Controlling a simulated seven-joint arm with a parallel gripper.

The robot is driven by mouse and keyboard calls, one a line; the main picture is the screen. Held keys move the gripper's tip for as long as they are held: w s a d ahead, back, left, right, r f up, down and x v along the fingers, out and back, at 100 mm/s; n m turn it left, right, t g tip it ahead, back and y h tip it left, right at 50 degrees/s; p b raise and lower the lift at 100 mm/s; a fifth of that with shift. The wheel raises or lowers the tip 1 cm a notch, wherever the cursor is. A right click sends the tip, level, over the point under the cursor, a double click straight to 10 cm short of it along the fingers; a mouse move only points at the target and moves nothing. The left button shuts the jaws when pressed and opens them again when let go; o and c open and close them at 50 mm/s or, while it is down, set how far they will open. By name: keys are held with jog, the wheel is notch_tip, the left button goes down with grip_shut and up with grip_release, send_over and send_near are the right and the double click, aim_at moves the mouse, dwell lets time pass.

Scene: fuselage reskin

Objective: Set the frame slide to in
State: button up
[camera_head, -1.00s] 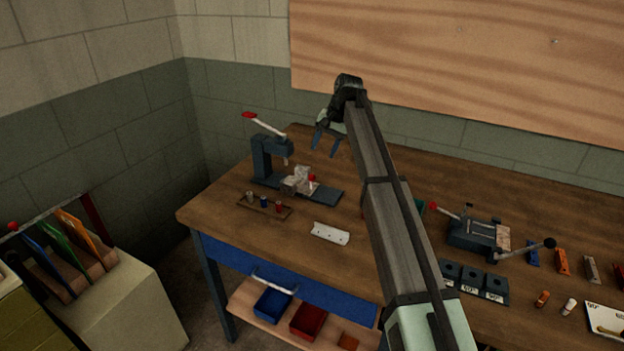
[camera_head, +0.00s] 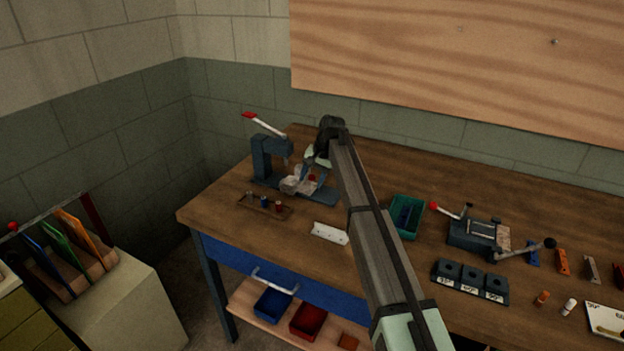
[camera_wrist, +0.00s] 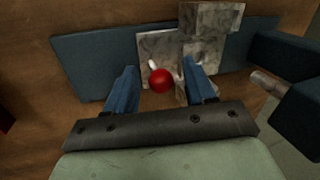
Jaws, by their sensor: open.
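The frame slide is the pale metal block assembly with a red knob on the press base. In the wrist view the red knob (camera_wrist: 161,80) on its short white stem lies between my gripper's two blue fingers, in front of the grey metal block (camera_wrist: 160,46). My gripper (camera_wrist: 162,82) is open, and the fingers stand apart on either side of the knob. In the head view my gripper (camera_head: 315,172) is low over the press, partly covering the metal block (camera_head: 294,185) and the red knob (camera_head: 312,177). The slide's exact position cannot be told.
The blue-grey press (camera_head: 265,160) with a red-tipped lever (camera_head: 250,115) stands left of my gripper. A wooden holder (camera_head: 262,208) with small pins and a white plate (camera_head: 330,233) lie in front. A green bin (camera_head: 406,217) and a clamp fixture (camera_head: 478,236) stand to the right.

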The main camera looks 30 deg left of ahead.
jog(key=shift+f, duration=0.25)
jog(key=shift+c, duration=0.3)
grip_shut()
